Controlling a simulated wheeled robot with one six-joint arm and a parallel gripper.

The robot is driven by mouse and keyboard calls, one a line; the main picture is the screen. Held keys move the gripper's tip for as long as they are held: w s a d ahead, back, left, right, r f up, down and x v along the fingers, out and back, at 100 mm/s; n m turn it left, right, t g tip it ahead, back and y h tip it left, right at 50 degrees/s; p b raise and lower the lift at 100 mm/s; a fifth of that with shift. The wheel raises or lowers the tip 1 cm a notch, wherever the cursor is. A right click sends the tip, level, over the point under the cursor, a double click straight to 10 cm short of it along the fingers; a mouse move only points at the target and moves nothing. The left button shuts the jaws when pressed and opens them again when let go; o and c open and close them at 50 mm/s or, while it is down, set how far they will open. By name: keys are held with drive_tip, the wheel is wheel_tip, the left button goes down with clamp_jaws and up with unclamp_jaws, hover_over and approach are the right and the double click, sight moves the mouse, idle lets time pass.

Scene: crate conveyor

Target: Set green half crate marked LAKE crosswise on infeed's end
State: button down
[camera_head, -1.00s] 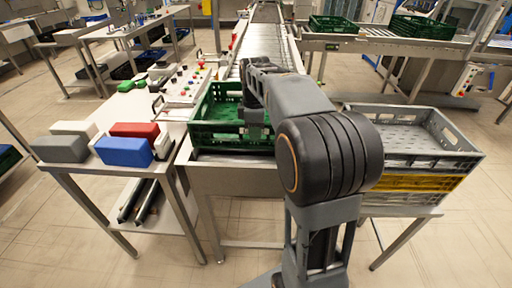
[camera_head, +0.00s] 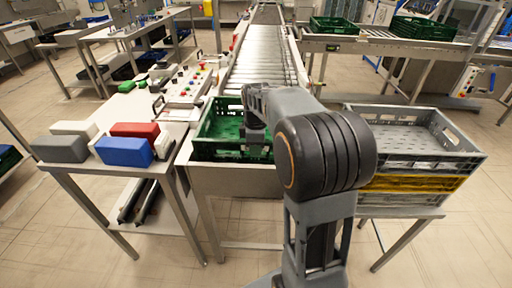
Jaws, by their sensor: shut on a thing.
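A green crate (camera_head: 212,127) sits at the near end of the roller infeed (camera_head: 255,68), its long side running across the conveyor. Its marking is not readable from here. My gripper (camera_head: 255,150) is at the crate's near side and is shut on it. My arm hides the crate's right part and much of the fingers. The crate looks level and lies low at the infeed's end; whether it rests fully on it I cannot tell.
A stack of grey and yellow crates (camera_head: 466,166) stands on a stand to the right. A side table (camera_head: 110,163) on the left holds red, blue, grey and white blocks. A control panel (camera_head: 187,84) stands beside the infeed. More green crates (camera_head: 420,27) lie on a far conveyor.

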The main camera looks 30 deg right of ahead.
drive_tip(key=c, duration=1.5)
unclamp_jaws()
drive_tip(key=shift+f, duration=0.15)
drive_tip(key=o, duration=0.4)
